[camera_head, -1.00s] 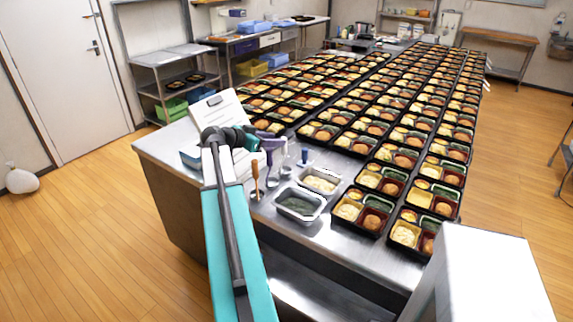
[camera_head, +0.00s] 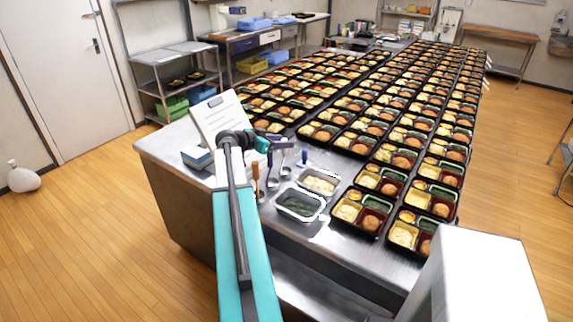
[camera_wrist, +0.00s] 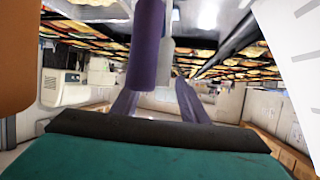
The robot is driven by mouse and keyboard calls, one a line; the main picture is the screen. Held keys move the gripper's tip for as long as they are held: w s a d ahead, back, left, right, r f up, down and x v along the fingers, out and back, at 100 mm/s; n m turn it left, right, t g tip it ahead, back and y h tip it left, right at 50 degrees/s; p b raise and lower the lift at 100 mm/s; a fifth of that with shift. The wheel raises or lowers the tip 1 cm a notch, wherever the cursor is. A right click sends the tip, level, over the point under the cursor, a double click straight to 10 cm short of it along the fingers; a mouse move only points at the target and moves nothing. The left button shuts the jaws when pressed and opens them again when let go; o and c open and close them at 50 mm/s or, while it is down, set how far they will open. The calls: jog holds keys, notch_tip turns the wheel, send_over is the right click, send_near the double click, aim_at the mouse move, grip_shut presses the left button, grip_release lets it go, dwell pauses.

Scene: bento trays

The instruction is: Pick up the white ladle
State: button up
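The white ladle (camera_head: 284,161) stands among several upright utensils near the left end of the steel table. Its pale handle also shows in the wrist view (camera_wrist: 167,62), partly hidden behind a purple handle (camera_wrist: 147,45). My gripper (camera_head: 277,145) is at the height of the handles. In the wrist view its two purple fingers (camera_wrist: 158,102) are spread apart and hold nothing. The purple handle stands nearer the camera than the white one, and both show in the gap between the fingers. I cannot tell how far the fingertips are from the white handle.
An orange-handled utensil (camera_head: 256,182) stands close by on the left, and a blue-handled one (camera_head: 304,158) on the right. Two metal pans (camera_head: 300,204) sit in front. Rows of bento trays (camera_head: 372,181) fill the table to the right. A clipboard (camera_head: 217,117) stands behind.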

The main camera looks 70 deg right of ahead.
jog(key=shift+x, duration=1)
grip_shut()
